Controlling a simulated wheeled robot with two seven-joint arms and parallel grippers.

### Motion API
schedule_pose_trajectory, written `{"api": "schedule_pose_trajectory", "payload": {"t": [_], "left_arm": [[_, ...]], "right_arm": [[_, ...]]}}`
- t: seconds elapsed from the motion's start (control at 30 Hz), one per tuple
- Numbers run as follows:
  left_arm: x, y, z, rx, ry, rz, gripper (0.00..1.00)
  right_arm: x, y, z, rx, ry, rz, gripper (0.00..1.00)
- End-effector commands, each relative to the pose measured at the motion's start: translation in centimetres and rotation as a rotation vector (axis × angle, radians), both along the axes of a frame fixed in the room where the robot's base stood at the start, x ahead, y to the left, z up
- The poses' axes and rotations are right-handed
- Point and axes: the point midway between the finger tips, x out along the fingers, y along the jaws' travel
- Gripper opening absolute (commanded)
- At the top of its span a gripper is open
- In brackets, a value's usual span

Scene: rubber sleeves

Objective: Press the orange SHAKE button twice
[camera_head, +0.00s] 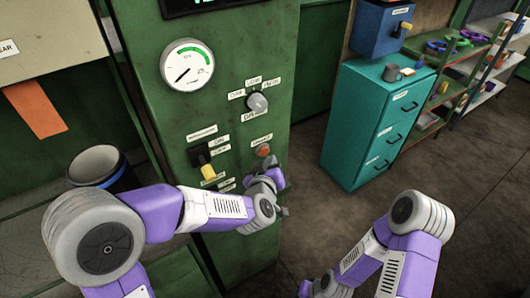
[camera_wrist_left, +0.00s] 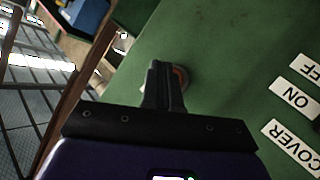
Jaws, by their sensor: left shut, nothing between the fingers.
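The orange button (camera_head: 263,151) sits on the front of the green machine panel (camera_head: 225,120), below a small label. My left gripper (camera_head: 270,168) is just below it in the head view, its fingers close to the panel. In the left wrist view, the closed fingers of my left gripper (camera_wrist_left: 160,66) are empty and partly cover the button (camera_wrist_left: 183,76), whose orange edge shows beside them. I cannot tell whether the fingertips touch it.
A teal cabinet (camera_head: 345,135) stands to the right. A dark bin (camera_head: 97,167) is at the left. Open floor lies between machine and cabinet.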

Motion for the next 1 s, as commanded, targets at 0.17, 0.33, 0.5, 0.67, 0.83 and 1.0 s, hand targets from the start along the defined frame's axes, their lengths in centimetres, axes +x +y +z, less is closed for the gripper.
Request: {"api": "schedule_pose_trajectory", "payload": {"t": [0.17,0.33,0.5,0.67,0.83,1.0], "left_arm": [[0.0,0.0,0.0,0.0,0.0,0.0,0.0],[0.0,0.0,0.0,0.0,0.0,0.0,0.0],[0.0,0.0,0.0,0.0,0.0,0.0,0.0],[0.03,0.03,-0.01,0.0,0.0,0.0,0.0],[0.42,0.3,-0.03,-0.001,0.0,0.0,0.0],[0.69,0.5,-0.02,0.0,0.001,0.0,0.0]], "right_arm": [[0.0,0.0,0.0,0.0,0.0,0.0,0.43],[0.0,0.0,0.0,0.0,0.0,0.0,0.43],[0.0,0.0,0.0,0.0,0.0,0.0,0.43],[0.0,-0.01,-0.01,0.0,0.0,0.0,0.43],[0.0,0.0,-0.11,0.0,0.0,0.0,0.43],[-0.01,0.0,-0.14,0.0,0.0,0.0,0.43]]}}
